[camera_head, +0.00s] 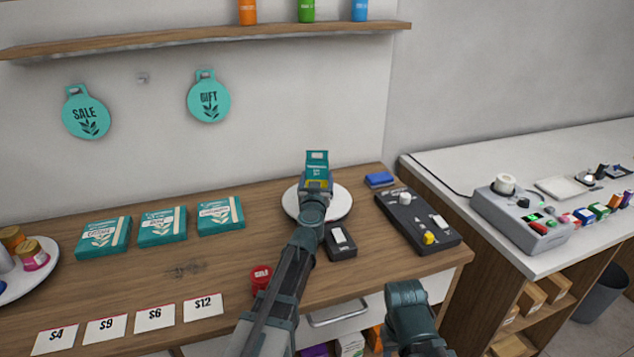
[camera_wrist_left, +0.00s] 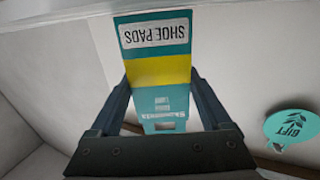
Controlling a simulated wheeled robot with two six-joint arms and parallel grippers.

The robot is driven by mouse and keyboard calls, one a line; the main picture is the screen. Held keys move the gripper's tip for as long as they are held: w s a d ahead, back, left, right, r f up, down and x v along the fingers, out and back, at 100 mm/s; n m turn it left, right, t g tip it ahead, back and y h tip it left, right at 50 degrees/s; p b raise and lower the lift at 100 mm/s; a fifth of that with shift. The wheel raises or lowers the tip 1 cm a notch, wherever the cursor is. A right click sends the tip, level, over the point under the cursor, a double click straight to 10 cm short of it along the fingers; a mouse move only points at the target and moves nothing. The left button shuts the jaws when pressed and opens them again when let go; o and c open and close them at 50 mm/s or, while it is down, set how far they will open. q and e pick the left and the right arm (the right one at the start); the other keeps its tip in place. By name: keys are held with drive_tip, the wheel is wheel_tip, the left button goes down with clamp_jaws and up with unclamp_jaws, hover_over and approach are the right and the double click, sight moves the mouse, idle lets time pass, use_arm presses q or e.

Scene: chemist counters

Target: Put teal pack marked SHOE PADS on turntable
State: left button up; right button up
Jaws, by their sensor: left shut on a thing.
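The teal pack marked SHOE PADS (camera_wrist_left: 158,45) fills the middle of the left wrist view, with a white label and a yellow band. It also shows in the head view (camera_head: 317,160). My left gripper (camera_head: 316,185) is shut on it, with one finger on each side. The pack is over the white round turntable (camera_head: 338,203) on the wooden counter. The arm hides part of the turntable, and I cannot tell whether the pack touches it. Part of my right arm (camera_head: 407,305) shows at the bottom; its gripper fingers are not visible.
A dark card device (camera_head: 341,241) stands close in front of the turntable. A black control panel (camera_head: 418,222) and a blue block (camera_head: 379,180) are to its right. Teal boxes (camera_head: 162,225) lie to the left, with a red round item (camera_head: 261,278) nearer.

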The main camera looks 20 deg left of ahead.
use_arm(q)
drive_tip(key=shift+f, duration=0.2)
drive_tip(key=o, duration=1.2)
drive_tip(key=shift+c, duration=0.2)
drive_tip(key=shift+r, duration=0.2)
drive_tip(key=v, duration=1.2)
drive_tip(key=shift+r, duration=0.1)
